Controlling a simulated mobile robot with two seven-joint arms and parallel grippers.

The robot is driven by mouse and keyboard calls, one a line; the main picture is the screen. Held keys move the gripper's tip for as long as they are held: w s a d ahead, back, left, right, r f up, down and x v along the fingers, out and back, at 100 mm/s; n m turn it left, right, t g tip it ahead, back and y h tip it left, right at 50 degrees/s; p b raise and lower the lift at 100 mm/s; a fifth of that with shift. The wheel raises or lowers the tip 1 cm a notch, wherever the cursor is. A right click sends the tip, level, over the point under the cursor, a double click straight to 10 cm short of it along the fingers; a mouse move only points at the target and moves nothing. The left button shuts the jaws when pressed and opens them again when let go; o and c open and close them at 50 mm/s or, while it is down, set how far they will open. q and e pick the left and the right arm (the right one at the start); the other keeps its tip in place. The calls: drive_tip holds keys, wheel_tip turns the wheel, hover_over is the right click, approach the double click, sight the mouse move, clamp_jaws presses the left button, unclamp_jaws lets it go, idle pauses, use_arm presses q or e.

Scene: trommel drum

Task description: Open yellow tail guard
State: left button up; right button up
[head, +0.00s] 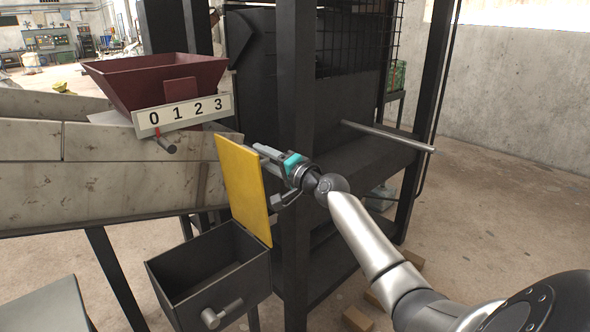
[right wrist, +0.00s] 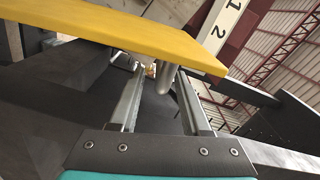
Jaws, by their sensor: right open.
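The yellow tail guard (head: 243,185) is a flat panel, standing near upright at the dark frame, above an open grey drawer. In the right wrist view the yellow guard (right wrist: 120,33) crosses the top of the picture. A short grey round peg (right wrist: 166,78), which looks like a handle, sticks out from under its edge. My right gripper (head: 259,149) is just right of the guard's upper edge, partly behind it. Its two fingers (right wrist: 158,92) are apart, with the peg between them near the tips; contact cannot be told. My left gripper is not in view.
The grey drawer (head: 176,265) with a round handle sits below the guard. A maroon hopper (head: 160,80) with a number plate (head: 183,116) stands at left. A dark post (head: 295,220) rises close by my right arm. A grey rod (head: 388,135) juts out to the right.

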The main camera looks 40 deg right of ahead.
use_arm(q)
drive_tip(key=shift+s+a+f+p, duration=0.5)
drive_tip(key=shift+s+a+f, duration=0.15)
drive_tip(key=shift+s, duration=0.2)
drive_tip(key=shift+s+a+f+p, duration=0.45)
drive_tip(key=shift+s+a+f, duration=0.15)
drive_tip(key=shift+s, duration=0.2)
use_arm(e)
drive_tip(key=s, duration=1.3)
drive_tip(key=shift+d, duration=0.25)
drive_tip(key=shift+w, duration=0.1)
